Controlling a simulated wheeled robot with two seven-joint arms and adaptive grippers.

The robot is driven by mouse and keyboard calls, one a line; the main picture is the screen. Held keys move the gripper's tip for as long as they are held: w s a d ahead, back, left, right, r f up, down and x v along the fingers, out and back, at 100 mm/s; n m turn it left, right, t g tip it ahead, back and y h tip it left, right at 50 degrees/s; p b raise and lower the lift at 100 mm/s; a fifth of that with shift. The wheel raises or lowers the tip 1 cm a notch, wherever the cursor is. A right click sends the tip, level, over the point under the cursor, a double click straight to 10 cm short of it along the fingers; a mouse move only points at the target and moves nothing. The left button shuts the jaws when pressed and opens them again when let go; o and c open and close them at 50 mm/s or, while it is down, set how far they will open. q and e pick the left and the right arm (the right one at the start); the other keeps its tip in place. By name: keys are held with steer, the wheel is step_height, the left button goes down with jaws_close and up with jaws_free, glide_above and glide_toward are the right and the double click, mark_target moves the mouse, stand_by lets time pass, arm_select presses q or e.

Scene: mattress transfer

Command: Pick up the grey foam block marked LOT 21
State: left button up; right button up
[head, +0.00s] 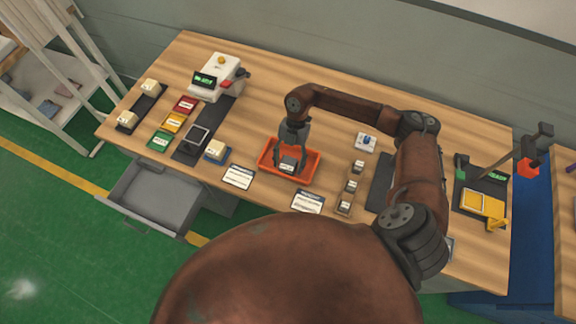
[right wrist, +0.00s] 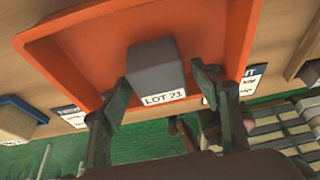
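The grey foam block marked LOT 21 (right wrist: 156,70) sits in the orange tray (right wrist: 225,30), its label facing the wrist camera. In the head view the block (head: 288,166) shows below my right gripper (head: 291,153), inside the tray (head: 312,160). In the right wrist view my right gripper (right wrist: 161,76) is open, with one finger on each side of the block. A small gap shows between the block and the right-hand finger; the left-hand finger is very close to the block's side. My left gripper is not in view.
Small labelled blocks (head: 351,186) stand in a row right of the tray. White cards (head: 238,176) lie near the front edge. A pale block on a blue base (head: 216,150) is left of the tray. A white machine (head: 217,77) stands at the back left. An open drawer (head: 150,198) juts out.

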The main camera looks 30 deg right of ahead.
steer(key=c, duration=0.9)
